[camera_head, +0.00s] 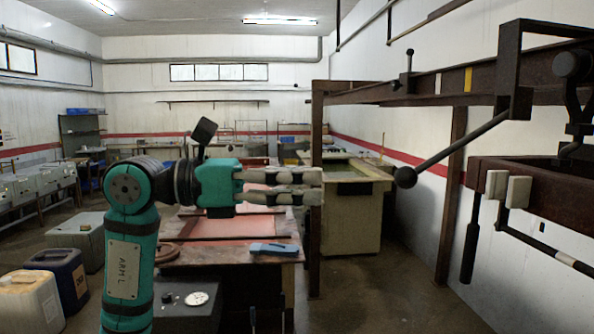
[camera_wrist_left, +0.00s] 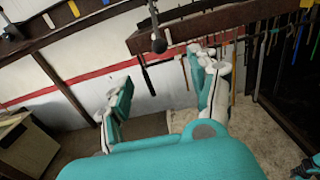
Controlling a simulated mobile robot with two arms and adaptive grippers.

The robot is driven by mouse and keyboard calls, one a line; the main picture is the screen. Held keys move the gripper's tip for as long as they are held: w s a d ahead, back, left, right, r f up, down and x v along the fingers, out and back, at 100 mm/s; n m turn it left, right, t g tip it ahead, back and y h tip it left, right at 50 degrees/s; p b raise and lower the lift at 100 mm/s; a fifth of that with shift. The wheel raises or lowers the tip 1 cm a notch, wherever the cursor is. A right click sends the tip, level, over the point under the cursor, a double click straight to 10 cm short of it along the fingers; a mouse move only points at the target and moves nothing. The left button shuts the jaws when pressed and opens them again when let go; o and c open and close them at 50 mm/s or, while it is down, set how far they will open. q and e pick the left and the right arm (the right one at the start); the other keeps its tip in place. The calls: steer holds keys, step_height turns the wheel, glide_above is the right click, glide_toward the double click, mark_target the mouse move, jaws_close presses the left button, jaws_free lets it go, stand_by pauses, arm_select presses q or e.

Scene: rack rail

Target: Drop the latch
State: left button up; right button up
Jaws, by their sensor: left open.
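A dark rail frame (camera_head: 450,82) runs across the upper right of the head view. A small upright lever with a ball top (camera_head: 409,60) stands on it; I cannot tell which part is the latch. A long dark lever (camera_head: 455,150) slopes down left from a bracket to a ball knob (camera_head: 405,176). My left gripper (camera_head: 318,187) is left of that knob, apart from it, and points right. In the left wrist view a ball-ended lever (camera_wrist_left: 158,44) and a hanging black handle (camera_wrist_left: 149,82) lie beyond the open, empty fingers (camera_wrist_left: 165,95).
A brown beam (camera_head: 545,190) with two pale blocks and a hanging black handle (camera_head: 470,240) is at the right. A rusty post (camera_head: 316,240) stands beside my left fingers. A workbench (camera_head: 230,257) with a blue tool is below. Canisters (camera_head: 55,275) stand at lower left.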

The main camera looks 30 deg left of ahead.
mark_target(395, 179)
arm_select(q)
steer(key=p+x, duration=0.3)
steer(key=x, duration=0.9)
steer(key=shift+w+f, duration=0.1)
steer(key=shift+w, duration=0.15)
steer(key=shift+x, duration=0.8)
steer(key=c, duration=1)
